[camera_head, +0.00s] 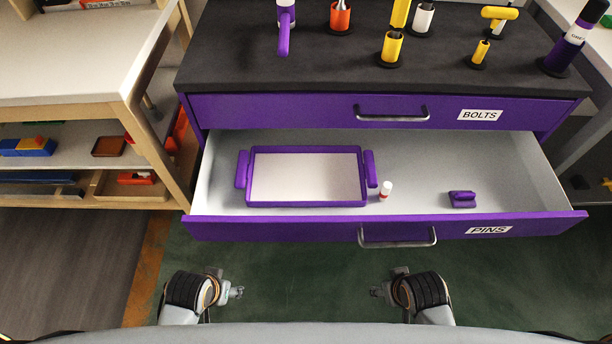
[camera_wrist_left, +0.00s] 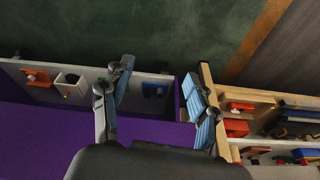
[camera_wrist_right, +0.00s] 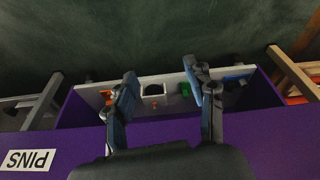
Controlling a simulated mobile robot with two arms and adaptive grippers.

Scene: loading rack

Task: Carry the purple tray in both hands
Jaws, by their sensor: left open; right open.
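The purple tray (camera_head: 255,203) has a white floor and a purple handle at each short side. It lies in the left half of the open drawer (camera_head: 560,215) labelled PINS. Its left handle (camera_head: 242,169) and right handle (camera_head: 370,168) are both clear of my grippers. My left gripper (camera_head: 238,292) is open and empty, in front of the drawer and low in the head view; its spread fingers show in the left wrist view (camera_wrist_left: 160,105). My right gripper (camera_head: 377,292) is also open and empty in front of the drawer; its fingers show in the right wrist view (camera_wrist_right: 163,100). The tray is not discernible in the wrist views.
Several tools stand on the black cabinet top (camera_head: 300,65). A wooden shelf unit (camera_head: 130,105) stands left. Green floor before the drawer is clear.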

